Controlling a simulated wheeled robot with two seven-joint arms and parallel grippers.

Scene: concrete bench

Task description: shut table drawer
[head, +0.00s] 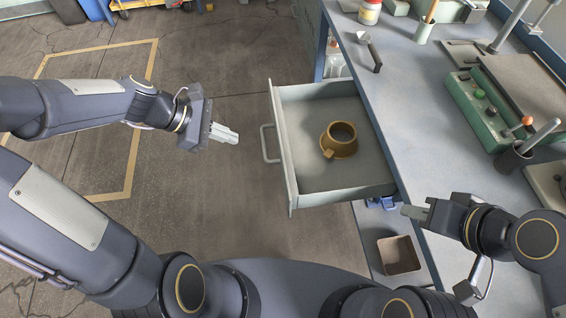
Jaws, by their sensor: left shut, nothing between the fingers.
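The table drawer (320,182) is pulled out to the left from under the bench. It is a light grey box with a pale bar handle (266,144) on its front panel. A brown ring-shaped object (340,150) with a small tab lies inside it. My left gripper (236,137) is shut and empty, a little to the left of the handle and apart from it. My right gripper (404,211) is at the near right, by the bench's edge close to the drawer's near back corner. Its fingers look close together, but I cannot tell whether they are shut.
The bench top (405,85) holds a dark-handled tool (371,52), a green cup (424,31) and a green machine (478,110). A small open bin (399,255) is on a lower shelf. The floor (210,200) left of the drawer is clear.

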